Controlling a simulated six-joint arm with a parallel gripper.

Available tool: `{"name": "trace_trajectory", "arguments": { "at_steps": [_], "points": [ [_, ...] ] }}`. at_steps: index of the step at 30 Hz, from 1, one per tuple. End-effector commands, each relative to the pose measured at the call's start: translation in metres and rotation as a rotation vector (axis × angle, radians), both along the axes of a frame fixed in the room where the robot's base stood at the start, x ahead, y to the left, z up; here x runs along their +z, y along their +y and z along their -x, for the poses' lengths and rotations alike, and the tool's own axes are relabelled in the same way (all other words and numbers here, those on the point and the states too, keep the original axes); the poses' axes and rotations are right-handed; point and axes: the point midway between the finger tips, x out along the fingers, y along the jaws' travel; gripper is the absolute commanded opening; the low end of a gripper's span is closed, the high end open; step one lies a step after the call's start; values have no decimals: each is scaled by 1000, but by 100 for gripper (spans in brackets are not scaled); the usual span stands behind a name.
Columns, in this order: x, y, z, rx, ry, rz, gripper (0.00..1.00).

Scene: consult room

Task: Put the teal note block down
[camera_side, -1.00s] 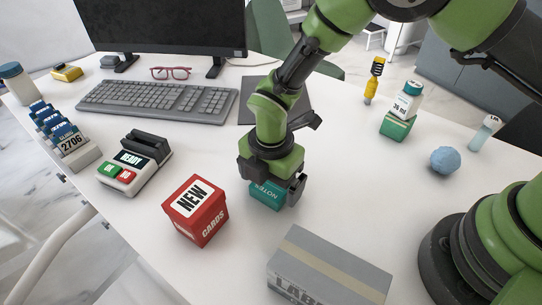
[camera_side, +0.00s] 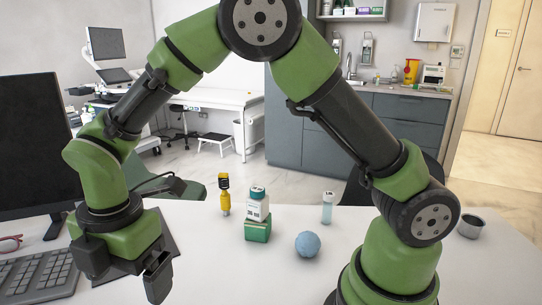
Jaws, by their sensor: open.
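My gripper (camera_side: 126,278) is at the lower left of the side view, pointing down over the white desk. Its two dark fingers are apart, and no block shows between them. The teal note block is not visible in the current side view. The area under my gripper is mostly cut off by the bottom edge of the picture, so I cannot tell where the block rests.
A keyboard (camera_side: 38,274) and monitor (camera_side: 30,145) are at left. A metal cup (camera_side: 470,226) stands right.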

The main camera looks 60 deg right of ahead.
Motion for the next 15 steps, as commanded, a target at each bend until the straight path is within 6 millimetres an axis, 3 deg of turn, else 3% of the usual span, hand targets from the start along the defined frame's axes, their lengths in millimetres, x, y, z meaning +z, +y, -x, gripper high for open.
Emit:
{"name": "trace_trajectory", "arguments": {
  "at_steps": [1,6,10,15],
  "points": [
    [21,-11,1,-109,-27,-29,94],
    [88,-57,22,-596,-94,-159,94],
    [126,-90,52,-972,-131,-282,94],
    [154,-123,101,-1440,-154,-472,94]
  ]
}}
